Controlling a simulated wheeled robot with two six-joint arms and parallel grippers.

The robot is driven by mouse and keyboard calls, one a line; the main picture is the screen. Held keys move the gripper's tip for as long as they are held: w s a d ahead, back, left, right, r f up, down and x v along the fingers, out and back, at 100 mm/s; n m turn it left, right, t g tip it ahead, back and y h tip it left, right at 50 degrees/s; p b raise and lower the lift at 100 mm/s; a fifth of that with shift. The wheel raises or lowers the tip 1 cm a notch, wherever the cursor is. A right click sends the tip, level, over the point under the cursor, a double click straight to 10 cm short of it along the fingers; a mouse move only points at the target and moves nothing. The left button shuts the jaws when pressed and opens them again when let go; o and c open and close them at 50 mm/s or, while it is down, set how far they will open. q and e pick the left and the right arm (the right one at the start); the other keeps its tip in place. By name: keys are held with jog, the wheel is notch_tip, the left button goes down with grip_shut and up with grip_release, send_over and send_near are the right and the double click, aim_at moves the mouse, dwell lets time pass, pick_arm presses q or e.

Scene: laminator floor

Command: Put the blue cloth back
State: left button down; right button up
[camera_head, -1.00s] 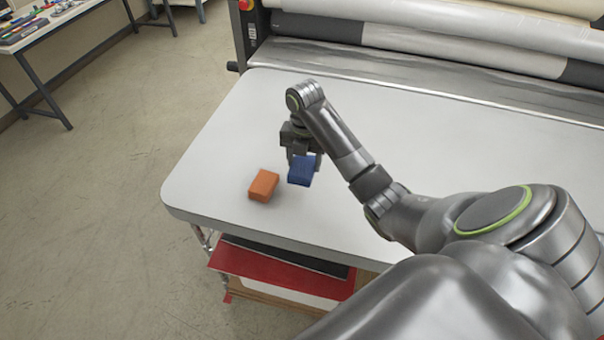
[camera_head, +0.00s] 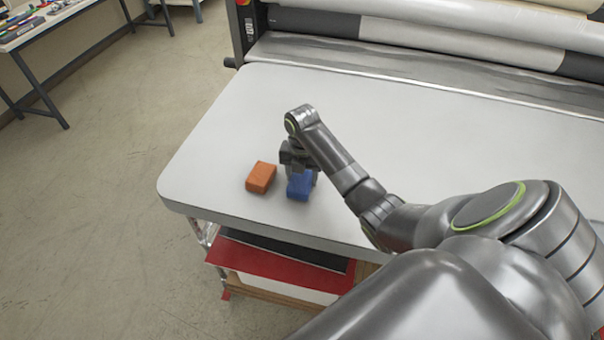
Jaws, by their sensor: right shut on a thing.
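The blue cloth (camera_head: 299,187) is a small folded block at the near left part of the white table (camera_head: 225,140). My right gripper (camera_head: 301,172) is shut on it from above. The cloth is low, at or just above the table top; I cannot tell whether it touches. The gripper and wrist hide its far side. My left gripper is not in view.
An orange block (camera_head: 261,177) sits on the table just left of the blue cloth, with a narrow gap between them. A laminator with rollers (camera_head: 420,40) stands behind the table. Red and black sheets (camera_head: 280,262) lie on a shelf below.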

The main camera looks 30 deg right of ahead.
aim_at(302, 176)
jog(key=shift+f, duration=0.2)
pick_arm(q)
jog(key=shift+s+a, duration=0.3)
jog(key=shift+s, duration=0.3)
pick_arm(e)
jog(key=o, duration=1)
jog(key=shift+c, duration=0.2)
notch_tip(302, 176, up, 6)
jog(key=shift+w+f+b, duration=0.1)
jog(key=shift+b, duration=0.6)
pick_arm(q)
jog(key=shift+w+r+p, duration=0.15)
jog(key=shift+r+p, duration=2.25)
jog(key=shift+p, duration=0.7)
pick_arm(e)
notch_tip(302, 176, up, 7)
jog(key=shift+f, duration=0.2)
jog(key=shift+f, duration=0.1)
